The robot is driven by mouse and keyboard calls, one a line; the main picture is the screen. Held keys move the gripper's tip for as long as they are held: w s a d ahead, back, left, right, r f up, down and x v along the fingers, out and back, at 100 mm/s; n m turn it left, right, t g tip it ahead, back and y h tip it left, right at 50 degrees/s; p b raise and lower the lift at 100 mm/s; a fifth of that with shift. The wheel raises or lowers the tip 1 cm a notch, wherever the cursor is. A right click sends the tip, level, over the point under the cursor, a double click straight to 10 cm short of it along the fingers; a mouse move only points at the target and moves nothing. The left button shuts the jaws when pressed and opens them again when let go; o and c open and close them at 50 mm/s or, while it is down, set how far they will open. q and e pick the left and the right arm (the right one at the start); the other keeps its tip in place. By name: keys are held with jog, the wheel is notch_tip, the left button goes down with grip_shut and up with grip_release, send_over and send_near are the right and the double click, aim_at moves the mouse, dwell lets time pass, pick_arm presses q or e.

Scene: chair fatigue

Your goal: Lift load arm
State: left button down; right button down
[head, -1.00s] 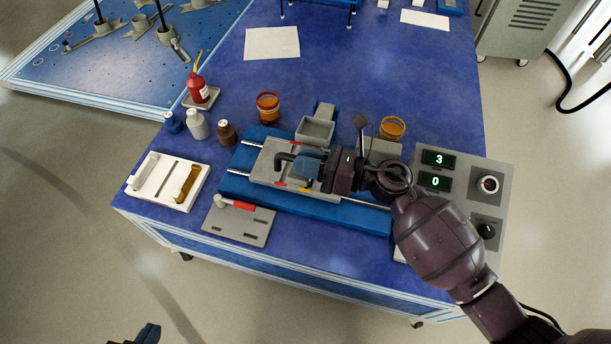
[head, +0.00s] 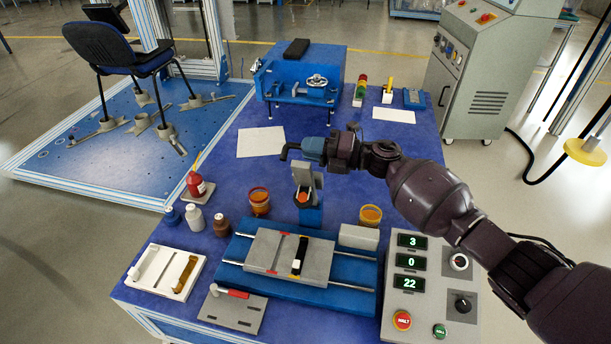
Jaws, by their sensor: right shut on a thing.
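The blue test fixture (head: 352,302) stands on the blue table, with a grey plate (head: 262,251) on its rails. A grey upright bracket (head: 306,173), seemingly the load arm, rises from a blue post (head: 310,215) at the fixture's back. An orange round part shows on it. My right gripper (head: 303,149), with blue fingers, is above and behind the bracket, pointing left. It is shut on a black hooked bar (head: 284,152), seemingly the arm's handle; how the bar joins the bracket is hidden. My left gripper is not in view.
A control box (head: 430,315) with lit displays and buttons stands at right. A blue machine (head: 290,75) stands behind.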

jog(key=w+m, duration=0.1)
jog(key=w, duration=0.1)
jog(key=w+d+b, duration=0.1)
jog(key=w+d+r+m, duration=0.1)
jog(key=w, duration=0.1)
jog(key=shift+w+m, duration=0.3)
jog(key=shift+a, duration=0.1)
jog(key=c, duration=1.1)
grip_release()
